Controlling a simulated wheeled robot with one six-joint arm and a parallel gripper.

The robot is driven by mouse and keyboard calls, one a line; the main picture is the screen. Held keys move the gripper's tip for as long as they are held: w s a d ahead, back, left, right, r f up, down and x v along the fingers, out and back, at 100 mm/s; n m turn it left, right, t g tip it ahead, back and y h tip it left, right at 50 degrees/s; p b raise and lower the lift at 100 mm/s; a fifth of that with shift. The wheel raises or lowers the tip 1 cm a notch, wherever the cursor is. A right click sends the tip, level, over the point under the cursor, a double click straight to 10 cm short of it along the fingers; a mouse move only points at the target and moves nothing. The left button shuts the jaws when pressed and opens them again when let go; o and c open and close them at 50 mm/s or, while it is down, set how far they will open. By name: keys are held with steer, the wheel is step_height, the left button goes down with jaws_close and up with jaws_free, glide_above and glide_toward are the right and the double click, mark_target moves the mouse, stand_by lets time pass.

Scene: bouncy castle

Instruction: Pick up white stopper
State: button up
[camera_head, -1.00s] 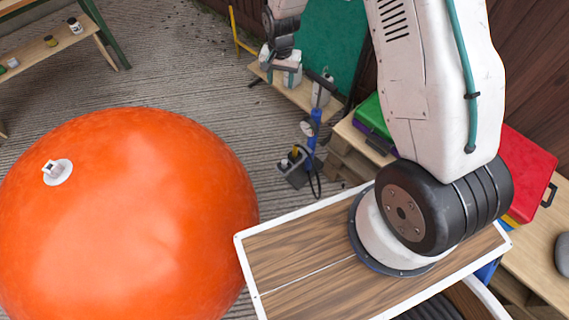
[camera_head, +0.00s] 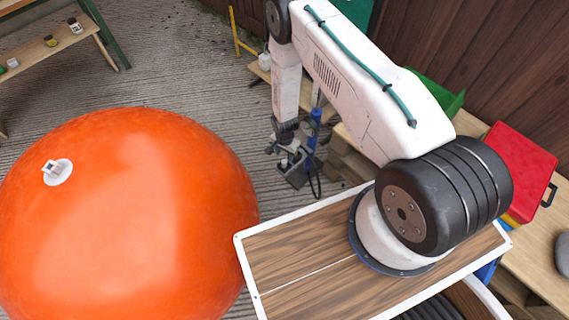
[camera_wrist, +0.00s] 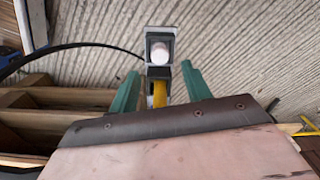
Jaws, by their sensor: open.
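My gripper (camera_head: 290,150) hangs over the grey base of the blue pump (camera_head: 315,122) in the head view. In the wrist view its two green fingers (camera_wrist: 161,72) are apart and empty. A pale, rounded white piece, which looks like the white stopper (camera_wrist: 159,52), sits in a small grey holder (camera_wrist: 158,70) just past the fingertips, roughly centred between them. It is not touched by them. Another white fitting, a round valve with a small plug (camera_head: 57,171), is on top of the orange ball.
The large orange ball (camera_head: 130,220) fills the left. A yellow part (camera_wrist: 160,93) shows between the fingers, and a black hose (camera_wrist: 75,45) curves to the left. Wooden shelving (camera_wrist: 50,97) is close on the left in the wrist view. A red case (camera_head: 520,165) lies at right.

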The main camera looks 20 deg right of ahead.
mark_target(284, 161)
step_height(284, 161, down, 6)
steer(key=shift+r, duration=0.1)
steer(key=c, duration=1)
